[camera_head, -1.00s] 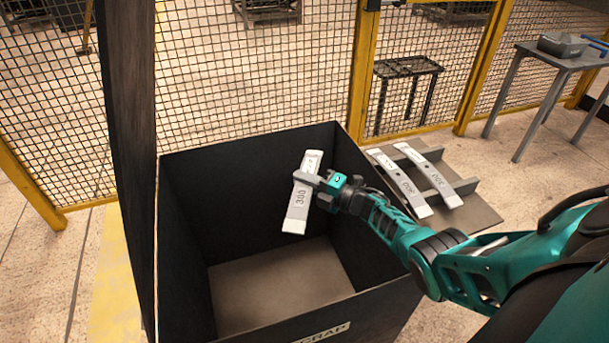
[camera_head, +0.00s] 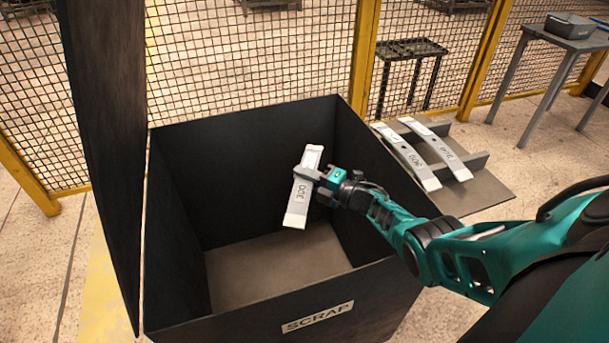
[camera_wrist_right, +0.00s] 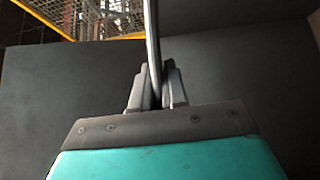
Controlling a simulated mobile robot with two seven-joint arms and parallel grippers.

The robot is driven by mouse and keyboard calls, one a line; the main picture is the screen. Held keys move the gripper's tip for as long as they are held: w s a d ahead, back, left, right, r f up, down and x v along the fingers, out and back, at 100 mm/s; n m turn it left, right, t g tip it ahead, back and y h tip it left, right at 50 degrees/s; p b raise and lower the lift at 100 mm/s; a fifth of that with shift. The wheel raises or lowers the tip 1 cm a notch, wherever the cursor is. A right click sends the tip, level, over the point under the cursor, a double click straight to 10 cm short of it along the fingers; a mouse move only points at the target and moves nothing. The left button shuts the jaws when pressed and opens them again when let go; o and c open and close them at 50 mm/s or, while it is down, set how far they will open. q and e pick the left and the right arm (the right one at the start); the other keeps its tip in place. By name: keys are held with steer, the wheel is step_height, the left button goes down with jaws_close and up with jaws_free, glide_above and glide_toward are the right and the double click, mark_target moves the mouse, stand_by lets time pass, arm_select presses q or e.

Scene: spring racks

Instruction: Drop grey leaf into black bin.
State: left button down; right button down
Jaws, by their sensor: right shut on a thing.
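The grey leaf (camera_head: 297,205) is a flat, light grey bar with a white label and the marking 300. My right gripper (camera_head: 314,175) is shut on it near its upper part and holds it, tilted, over the open black bin (camera_head: 310,321). The bin has a SCRAP label on its front wall, and its visible floor is empty. In the right wrist view the leaf (camera_wrist_right: 152,40) shows edge-on between the fingers (camera_wrist_right: 157,92), with dark bin walls behind. My left gripper is not in view.
Two more grey leaves (camera_head: 408,157) (camera_head: 437,150) lie on a rack (camera_head: 480,190) right of the bin. A tall dark panel (camera_head: 100,150) stands at the bin's left. A yellow-framed mesh fence (camera_head: 250,60) runs behind. A grey table (camera_head: 565,40) stands at the back right.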

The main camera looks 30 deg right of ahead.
steer(key=shift+r, duration=0.2)
steer(key=c, duration=1.1)
jaws_free()
steer(key=shift+f, duration=0.2)
steer(key=shift+r+p, duration=0.3)
steer(key=shift+r, duration=0.1)
arm_select(q)
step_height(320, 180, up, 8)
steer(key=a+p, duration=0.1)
steer(key=p, duration=0.8)
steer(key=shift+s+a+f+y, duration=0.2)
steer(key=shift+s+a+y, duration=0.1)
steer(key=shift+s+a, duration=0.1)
arm_select(e)
step_height(320, 180, up, 20)
steer(key=shift+f, duration=0.25)
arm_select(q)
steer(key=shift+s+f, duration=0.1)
